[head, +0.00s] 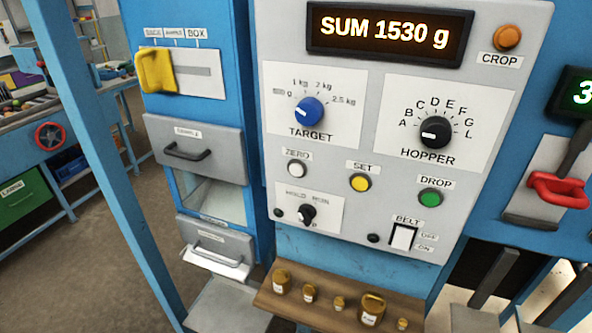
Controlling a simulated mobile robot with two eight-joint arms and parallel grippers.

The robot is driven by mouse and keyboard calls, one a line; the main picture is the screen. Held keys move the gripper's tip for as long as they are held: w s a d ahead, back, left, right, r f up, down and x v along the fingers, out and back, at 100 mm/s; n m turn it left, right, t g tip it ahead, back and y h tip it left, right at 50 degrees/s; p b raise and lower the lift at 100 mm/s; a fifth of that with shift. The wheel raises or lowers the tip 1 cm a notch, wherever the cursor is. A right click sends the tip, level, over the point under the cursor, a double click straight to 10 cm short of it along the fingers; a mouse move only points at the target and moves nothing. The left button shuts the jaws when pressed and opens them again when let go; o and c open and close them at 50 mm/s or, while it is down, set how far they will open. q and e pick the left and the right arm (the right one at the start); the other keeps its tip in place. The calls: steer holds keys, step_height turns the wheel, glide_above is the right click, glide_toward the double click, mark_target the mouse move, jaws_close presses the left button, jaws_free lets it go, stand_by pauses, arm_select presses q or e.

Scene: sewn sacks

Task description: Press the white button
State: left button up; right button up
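The white button (297,168) is a small round push button in a dark ring, under the ZERO label on the grey control panel (335,75). It sits left of the yellow SET button (360,182) and below the blue TARGET dial (309,111). Nothing covers it. A white BELT rocker switch (403,237) is lower right on the same panel. Neither of my grippers can be made out in the head view.
The green DROP button (430,198), black HOPPER dial (436,132) and small black knob (307,213) are nearby. A wooden shelf (335,308) with several brass weights juts out below. A red-handled lever (558,189) is at right, a blue post (95,140) at left.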

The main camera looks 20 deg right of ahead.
jaws_close()
stand_by(1.2)
